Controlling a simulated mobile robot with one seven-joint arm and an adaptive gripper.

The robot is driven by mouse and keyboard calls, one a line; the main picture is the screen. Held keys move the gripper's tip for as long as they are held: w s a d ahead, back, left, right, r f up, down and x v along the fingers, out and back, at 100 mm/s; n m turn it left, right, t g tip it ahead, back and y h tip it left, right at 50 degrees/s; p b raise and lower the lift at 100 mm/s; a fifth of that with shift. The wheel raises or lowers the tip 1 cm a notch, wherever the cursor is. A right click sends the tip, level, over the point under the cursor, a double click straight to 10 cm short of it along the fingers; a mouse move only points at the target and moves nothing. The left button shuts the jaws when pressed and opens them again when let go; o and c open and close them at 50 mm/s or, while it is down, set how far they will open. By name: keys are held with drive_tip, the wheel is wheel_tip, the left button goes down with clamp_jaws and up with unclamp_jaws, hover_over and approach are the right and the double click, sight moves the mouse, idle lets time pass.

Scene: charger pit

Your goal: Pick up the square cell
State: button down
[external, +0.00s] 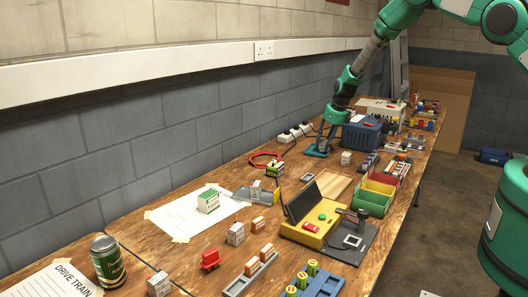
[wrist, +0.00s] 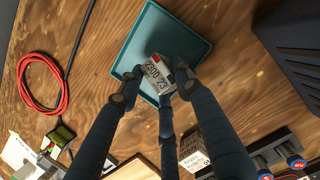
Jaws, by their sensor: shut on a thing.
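The square cell (wrist: 157,72), a small boxy block with a pale label printed with dark numbers, sits between the fingers of my gripper (wrist: 158,86) in the wrist view. My gripper is shut on it. A shallow teal tray (wrist: 188,32) lies directly behind the cell in that view; I cannot tell whether the cell still touches its floor. In the external view my gripper (external: 324,138) points down over the teal tray (external: 315,154) at the back half of the bench, and the cell is too small and covered to make out.
A dark blue case (external: 362,136) stands right of the tray. A white boxy block (wrist: 194,152) stands close to my fingers. Bare wood surrounds the tray.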

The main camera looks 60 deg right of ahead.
sight(321, 141)
drive_tip(key=shift+r+p, duration=0.65)
drive_tip(key=shift+r, duration=4.35)
drive_tip(key=shift+w+a+f+n+t, duration=0.2)
drive_tip(key=shift+w+t, duration=0.25)
drive_tip(key=shift+t, duration=0.4)
drive_tip(key=shift+w+d+f+n+t, duration=0.1)
drive_tip(key=shift+w+n+t, duration=0.3)
drive_tip(key=shift+t, duration=0.45)
drive_tip(key=shift+f+b, duration=0.9)
drive_tip(key=shift+f, duration=2.2)
